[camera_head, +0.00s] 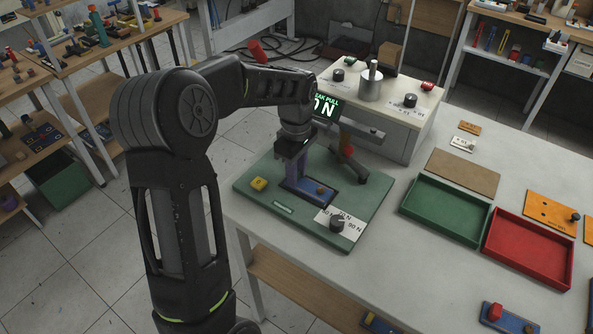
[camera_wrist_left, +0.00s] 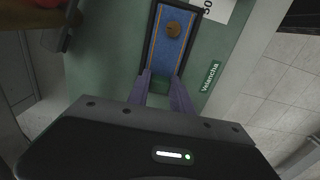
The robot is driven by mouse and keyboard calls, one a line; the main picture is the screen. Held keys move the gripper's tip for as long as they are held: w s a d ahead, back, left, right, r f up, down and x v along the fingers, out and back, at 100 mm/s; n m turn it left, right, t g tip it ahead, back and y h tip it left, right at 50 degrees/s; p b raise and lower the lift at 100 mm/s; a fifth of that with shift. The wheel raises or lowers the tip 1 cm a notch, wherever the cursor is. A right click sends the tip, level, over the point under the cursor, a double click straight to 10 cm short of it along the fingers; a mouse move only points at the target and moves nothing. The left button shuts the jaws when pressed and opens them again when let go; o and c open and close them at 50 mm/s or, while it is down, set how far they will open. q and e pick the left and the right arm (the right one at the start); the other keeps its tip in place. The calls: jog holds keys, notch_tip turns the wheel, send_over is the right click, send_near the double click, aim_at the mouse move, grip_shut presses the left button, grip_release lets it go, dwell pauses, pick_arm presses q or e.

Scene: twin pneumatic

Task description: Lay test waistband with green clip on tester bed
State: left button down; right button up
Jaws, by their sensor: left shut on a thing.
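A blue waistband strip (camera_head: 312,186) with orange stitching and a brown round button lies flat in the dark-framed bed (camera_head: 336,208) of the green tester board (camera_head: 262,206). It also shows in the left wrist view (camera_wrist_left: 171,48), lined up with the frame. My left gripper (camera_head: 302,186) points down at the bed. In the left wrist view its purple fingers (camera_wrist_left: 163,84) are on both sides of the strip's near end, shut on it. My right gripper is not in view.
The tester's arm (camera_head: 349,160) is close right of my gripper, below a display reading 0 N (camera_head: 324,105). Green (camera_head: 447,207) and red (camera_head: 529,248) trays stand to the right.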

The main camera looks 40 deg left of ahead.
pick_arm(q)
jog(key=shift+f, duration=0.2)
jog(key=c, duration=1.1)
grip_release()
jog(key=shift+c, duration=0.2)
notch_tip(320, 180, up, 12)
jog(key=b, duration=0.1)
jog(key=shift+r, duration=0.2)
